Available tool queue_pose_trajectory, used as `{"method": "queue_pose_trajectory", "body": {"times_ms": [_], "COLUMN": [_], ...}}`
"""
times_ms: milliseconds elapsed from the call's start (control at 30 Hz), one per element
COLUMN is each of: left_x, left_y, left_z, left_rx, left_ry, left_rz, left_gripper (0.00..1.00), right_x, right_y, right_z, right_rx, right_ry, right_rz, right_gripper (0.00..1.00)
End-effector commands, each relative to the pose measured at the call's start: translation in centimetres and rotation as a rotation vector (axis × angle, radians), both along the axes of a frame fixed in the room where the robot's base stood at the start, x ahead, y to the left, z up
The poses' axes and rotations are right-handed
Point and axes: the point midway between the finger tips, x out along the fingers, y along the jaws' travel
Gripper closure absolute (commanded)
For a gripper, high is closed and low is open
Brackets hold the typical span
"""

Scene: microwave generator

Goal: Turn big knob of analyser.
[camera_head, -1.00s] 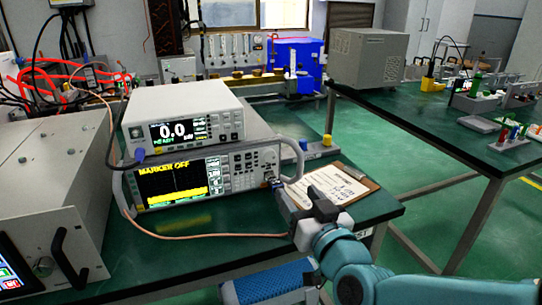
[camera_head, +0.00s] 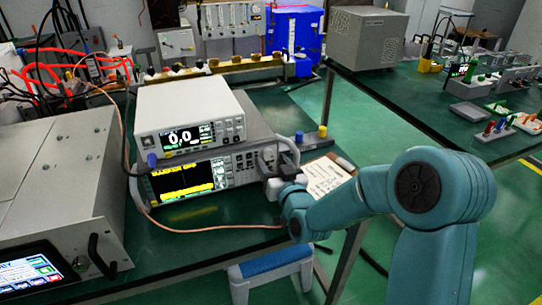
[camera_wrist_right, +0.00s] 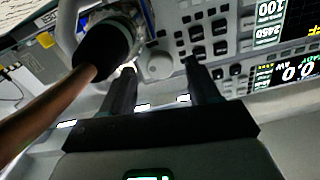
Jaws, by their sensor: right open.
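The analyser (camera_head: 187,180) stands on the green bench in the head view, its lit screen facing me and its keypad to the right of the screen. My right gripper (camera_head: 274,183) is at the right end of its front panel and covers part of it. In the right wrist view, the open right gripper (camera_wrist_right: 161,68) has its two dark fingers spread towards the panel. A round pale grey knob (camera_wrist_right: 157,65) shows between the fingertips; I cannot tell whether they touch it. I cannot make out this knob in the head view. My left gripper is out of view.
A black connector (camera_wrist_right: 105,45) with a brown cable sits close beside one finger. A white meter (camera_head: 190,125) stands on top of the analyser. A clipboard (camera_head: 325,175) lies right of it. A grey cabinet (camera_head: 68,185) with a handle stands at the left.

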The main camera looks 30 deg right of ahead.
Motion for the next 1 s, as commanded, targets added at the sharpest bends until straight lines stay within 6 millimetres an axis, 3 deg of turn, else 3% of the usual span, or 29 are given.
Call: {"method": "queue_pose_trajectory", "body": {"times_ms": [133,433,467,600,633,1000], "left_x": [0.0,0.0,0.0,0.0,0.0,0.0], "left_y": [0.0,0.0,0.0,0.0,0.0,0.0], "left_z": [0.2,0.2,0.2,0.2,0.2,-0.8], "left_rx": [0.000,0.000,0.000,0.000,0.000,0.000], "left_ry": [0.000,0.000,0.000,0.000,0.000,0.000], "left_rz": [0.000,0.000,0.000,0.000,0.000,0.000], "left_gripper": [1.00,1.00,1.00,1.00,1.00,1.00], "right_x": [1.3,1.5,1.5,1.5,1.5,1.5], "right_y": [-0.3,-0.4,-0.4,-0.4,-0.4,-0.3], "right_z": [0.0,0.0,0.0,0.0,0.0,-0.2], "right_rx": [0.000,0.000,0.000,0.000,0.000,-0.055], "right_ry": [0.001,0.000,0.000,0.001,0.001,0.012], "right_rz": [0.000,0.000,0.000,0.000,0.000,0.001], "right_gripper": [0.39,0.39,0.42,0.88,0.95,0.95]}}
